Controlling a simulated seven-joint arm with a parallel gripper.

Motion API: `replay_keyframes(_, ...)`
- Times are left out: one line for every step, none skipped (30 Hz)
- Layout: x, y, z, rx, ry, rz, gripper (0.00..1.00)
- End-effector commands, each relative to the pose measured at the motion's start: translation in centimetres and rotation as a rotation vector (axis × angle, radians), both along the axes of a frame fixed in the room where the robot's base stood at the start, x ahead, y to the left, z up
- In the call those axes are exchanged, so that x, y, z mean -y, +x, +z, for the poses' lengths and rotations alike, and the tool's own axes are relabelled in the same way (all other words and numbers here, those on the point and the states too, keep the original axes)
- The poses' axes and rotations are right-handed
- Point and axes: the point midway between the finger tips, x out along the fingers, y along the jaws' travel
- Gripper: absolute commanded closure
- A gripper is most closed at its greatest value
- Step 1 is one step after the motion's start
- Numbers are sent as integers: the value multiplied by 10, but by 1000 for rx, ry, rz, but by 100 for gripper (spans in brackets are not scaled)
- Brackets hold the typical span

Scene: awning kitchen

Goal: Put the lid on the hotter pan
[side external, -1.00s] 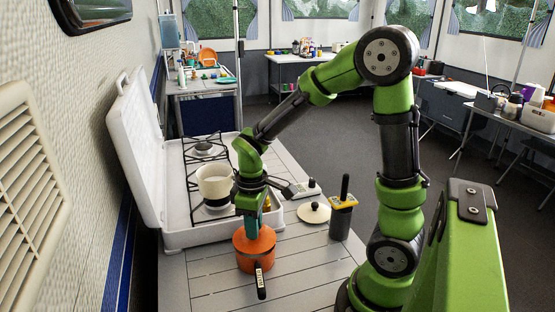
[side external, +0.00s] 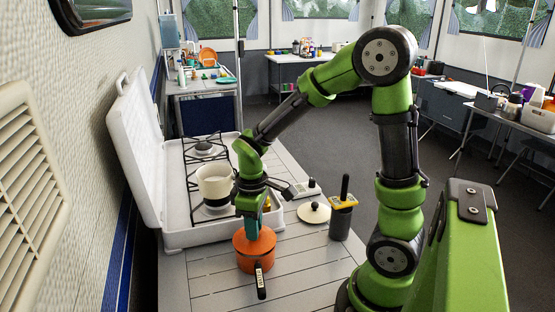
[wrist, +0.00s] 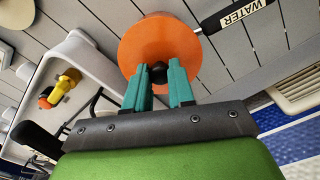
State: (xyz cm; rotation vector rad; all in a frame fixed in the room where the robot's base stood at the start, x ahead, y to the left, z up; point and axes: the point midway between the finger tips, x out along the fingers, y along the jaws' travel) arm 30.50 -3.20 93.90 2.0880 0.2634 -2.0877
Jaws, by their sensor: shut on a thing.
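My gripper (side external: 250,226) points down over the orange pan (side external: 247,263) on the slatted counter in front of the stove. In the wrist view its teal fingers (wrist: 160,78) are closed around the black knob of a round orange lid (wrist: 150,40). The lid is at the top of the orange pan; whether it is fully seated I cannot tell. The pan's dark handle carries a white label reading WATER (wrist: 245,14). A cream pan (side external: 213,185) stands on the near burner. A cream lid (side external: 314,212) with a dark knob lies on the counter.
The open white stove case (side external: 140,150) is to the left, with its lid raised against the wall. A dark cylinder with a yellow top (side external: 342,215) stands right of the cream lid. A small white device (side external: 302,189) lies behind it. The front counter (side external: 315,265) is clear.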

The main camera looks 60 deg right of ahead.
Motion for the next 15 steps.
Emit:
replay_keyframes(0, 0, 0, 0, 0, 0, 94)
replay_keyframes(0, 0, 0, 0, 0, 0, 94)
replay_keyframes(0, 0, 0, 0, 0, 0, 94)
replay_keyframes(0, 0, 0, 0, 0, 0, 94)
replay_keyframes(0, 0, 0, 0, 0, 0, 94)
replay_keyframes(0, 0, 0, 0, 0, 0, 94)
replay_keyframes(0, 0, 0, 0, 0, 0, 94)
replay_keyframes(0, 0, 0, 0, 0, 0, 94)
replay_keyframes(0, 0, 0, 0, 0, 0, 94)
replay_keyframes(0, 0, 0, 0, 0, 0, 94)
replay_keyframes(0, 0, 0, 0, 0, 0, 94)
replay_keyframes(0, 0, 0, 0, 0, 0, 94)
replay_keyframes(0, 0, 0, 0, 0, 0, 72)
replay_keyframes(0, 0, 0, 0, 0, 0, 67)
replay_keyframes(0, 0, 0, 0, 0, 0, 61)
